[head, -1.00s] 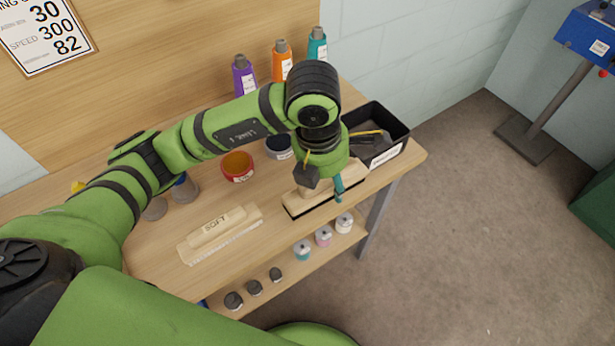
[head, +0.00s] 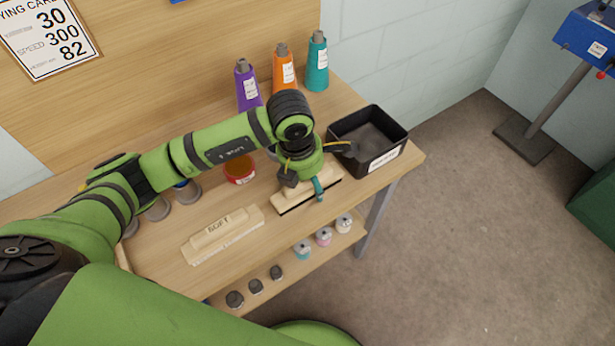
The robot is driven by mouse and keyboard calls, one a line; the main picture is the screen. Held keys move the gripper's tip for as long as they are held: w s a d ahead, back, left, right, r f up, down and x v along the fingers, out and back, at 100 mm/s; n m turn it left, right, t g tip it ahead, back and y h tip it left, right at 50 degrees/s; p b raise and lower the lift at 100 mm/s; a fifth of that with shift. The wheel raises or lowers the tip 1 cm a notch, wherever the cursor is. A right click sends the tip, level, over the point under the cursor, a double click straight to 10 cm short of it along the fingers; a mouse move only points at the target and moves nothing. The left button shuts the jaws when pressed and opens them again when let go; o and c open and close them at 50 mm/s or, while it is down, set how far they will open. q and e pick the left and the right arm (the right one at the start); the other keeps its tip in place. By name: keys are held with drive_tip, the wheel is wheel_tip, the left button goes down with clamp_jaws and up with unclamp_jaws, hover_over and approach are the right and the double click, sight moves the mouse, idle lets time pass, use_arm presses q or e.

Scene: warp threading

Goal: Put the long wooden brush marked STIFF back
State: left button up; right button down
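A wooden brush with a dark lower edge (head: 331,180) lies at the right of the bench, partly under my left gripper. The gripper covers much of its top, so no marking can be read. A similar wooden brush marked SOFT (head: 222,231) lies to its left with pale bristles. My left gripper (head: 313,166) is just above the dark-edged brush. Its black fingers look spread apart, one over the brush and one towards the black box. A small teal part (head: 318,188) shows at the gripper; I cannot tell what it is. My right gripper is out of view.
A black labelled box (head: 393,153) stands at the bench's right end. Purple (head: 247,88), orange (head: 284,70) and teal (head: 317,65) cones stand behind the arm. A red pot (head: 239,171) sits near mid-bench. Small spools (head: 323,236) sit on the lower shelf.

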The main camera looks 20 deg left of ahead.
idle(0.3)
use_arm(q)
drive_tip(key=shift+f, duration=0.15)
drive_tip(key=r, duration=0.2)
drive_tip(key=r+b, duration=0.1)
drive_tip(key=r, duration=0.3)
drive_tip(key=shift+s+a+r+b, duration=0.1)
drive_tip(key=shift+s+a+b, duration=0.25)
drive_tip(key=shift+s+a, duration=0.05)
drive_tip(key=shift+s+r, duration=0.1)
drive_tip(key=shift+r, duration=0.3)
